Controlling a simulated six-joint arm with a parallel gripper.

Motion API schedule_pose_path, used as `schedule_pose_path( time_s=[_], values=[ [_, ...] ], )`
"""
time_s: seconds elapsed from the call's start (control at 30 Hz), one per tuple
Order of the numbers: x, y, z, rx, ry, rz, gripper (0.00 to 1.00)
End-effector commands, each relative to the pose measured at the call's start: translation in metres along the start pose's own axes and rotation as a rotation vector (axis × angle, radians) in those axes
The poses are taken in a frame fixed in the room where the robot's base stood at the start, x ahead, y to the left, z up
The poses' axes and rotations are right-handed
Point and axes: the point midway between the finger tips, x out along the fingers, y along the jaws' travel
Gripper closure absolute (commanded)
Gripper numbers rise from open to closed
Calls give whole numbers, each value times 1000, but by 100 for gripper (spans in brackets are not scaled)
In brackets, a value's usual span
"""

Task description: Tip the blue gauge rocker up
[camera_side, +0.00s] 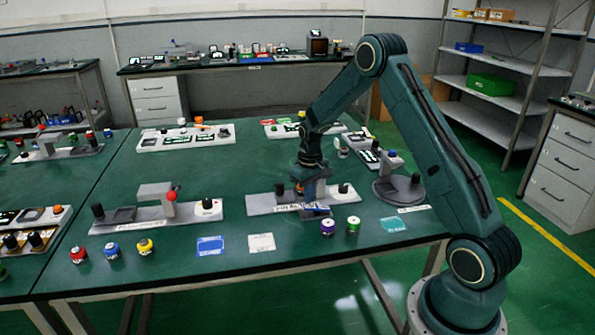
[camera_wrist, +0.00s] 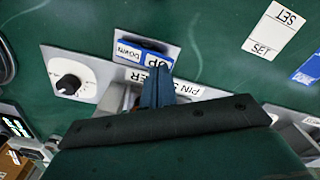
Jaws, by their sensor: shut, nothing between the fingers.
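In the wrist view a blue rocker plate (camera_wrist: 143,52) carries the words UP and DOWN, with a dark lever or bar along it. It is mounted on a grey base plate (camera_wrist: 180,52) with a partly hidden label starting "PIN". My gripper (camera_wrist: 158,72) is shut and empty, its blue-grey fingertips close to the rocker's UP end; I cannot tell whether they touch. In the side view my gripper (camera_side: 311,197) is down over the same unit, and a bit of the blue rocker (camera_side: 320,209) shows at its front. Which way the rocker is tipped is unclear.
A black knob (camera_wrist: 68,84) on a white dial stands beside the rocker. Purple (camera_side: 327,228) and green (camera_side: 353,225) capped pieces stand in front of the unit. A unit with a red ball (camera_side: 171,196) is to the left. Flat cards (camera_side: 261,243) lie near the table's front edge.

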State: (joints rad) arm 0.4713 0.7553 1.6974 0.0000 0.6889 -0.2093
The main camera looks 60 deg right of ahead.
Motion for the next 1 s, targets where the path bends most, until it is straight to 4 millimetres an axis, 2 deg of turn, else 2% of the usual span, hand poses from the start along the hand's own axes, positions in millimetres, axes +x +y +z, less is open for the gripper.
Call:
schedule_pose_path(
  time_s=[1.0],
  values=[
    [8,0,0,0,-1,0,100]
  ],
)
